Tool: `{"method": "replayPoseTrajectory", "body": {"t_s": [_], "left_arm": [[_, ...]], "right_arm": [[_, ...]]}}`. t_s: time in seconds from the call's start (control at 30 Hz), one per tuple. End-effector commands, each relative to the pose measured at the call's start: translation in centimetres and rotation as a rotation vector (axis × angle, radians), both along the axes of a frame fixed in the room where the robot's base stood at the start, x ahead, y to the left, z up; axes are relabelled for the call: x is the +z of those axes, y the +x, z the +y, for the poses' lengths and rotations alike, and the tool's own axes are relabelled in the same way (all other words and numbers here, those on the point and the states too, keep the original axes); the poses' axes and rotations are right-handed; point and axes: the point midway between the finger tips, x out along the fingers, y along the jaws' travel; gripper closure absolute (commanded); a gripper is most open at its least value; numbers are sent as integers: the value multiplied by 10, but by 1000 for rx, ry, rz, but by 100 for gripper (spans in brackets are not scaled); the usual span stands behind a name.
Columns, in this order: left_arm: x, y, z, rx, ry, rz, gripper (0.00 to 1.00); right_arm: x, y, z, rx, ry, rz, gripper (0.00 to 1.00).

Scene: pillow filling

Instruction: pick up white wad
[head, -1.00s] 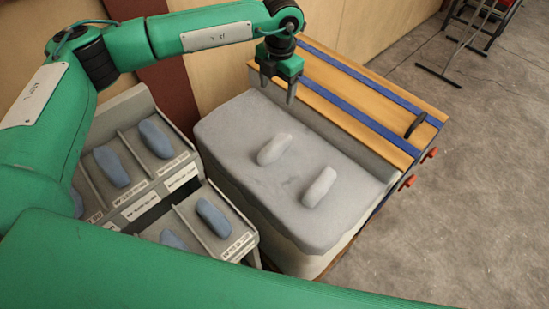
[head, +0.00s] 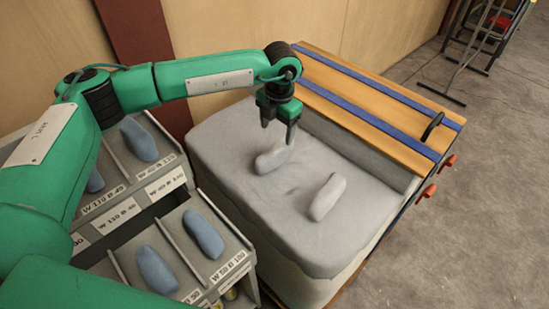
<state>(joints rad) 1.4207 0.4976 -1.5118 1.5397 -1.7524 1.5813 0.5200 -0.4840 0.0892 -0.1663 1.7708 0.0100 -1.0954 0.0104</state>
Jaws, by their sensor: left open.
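Two white wads lie on the grey padded top of a box-like stand (head: 235,155). The other wad (head: 327,197) is nearer and to the right, fully in view. My left gripper (head: 279,138) points down, open and empty, over the far end of the first wad. Its fingers look close to that wad, but I cannot tell whether they touch it. My right gripper is not in view.
Grey sorting bins with labels (head: 166,182) stand at the left, holding several blue wads (head: 203,233). A wooden board with blue stripes (head: 375,100) runs along the back of the stand, with red knobs (head: 427,191) at its right.

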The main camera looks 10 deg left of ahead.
Motion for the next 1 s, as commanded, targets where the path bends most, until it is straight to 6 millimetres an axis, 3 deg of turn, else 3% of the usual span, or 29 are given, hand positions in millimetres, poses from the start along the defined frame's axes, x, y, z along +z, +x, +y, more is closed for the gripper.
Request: {"method": "replayPoseTrajectory", "body": {"t_s": [0.1, 0.3, 0.57, 0.83, 1.0], "left_arm": [[-26, 0, 1, 0, 2, 5, 30], [-58, 1, 3, -1, 1, 3, 30], [-73, 3, 5, 0, 1, 2, 30], [-111, 7, 10, 0, 2, 3, 30], [-119, 7, 10, -1, 1, 1, 30]], "right_arm": [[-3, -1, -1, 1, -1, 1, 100], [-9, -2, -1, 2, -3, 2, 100], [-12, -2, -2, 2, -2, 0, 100], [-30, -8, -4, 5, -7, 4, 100], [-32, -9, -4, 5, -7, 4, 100]]}}
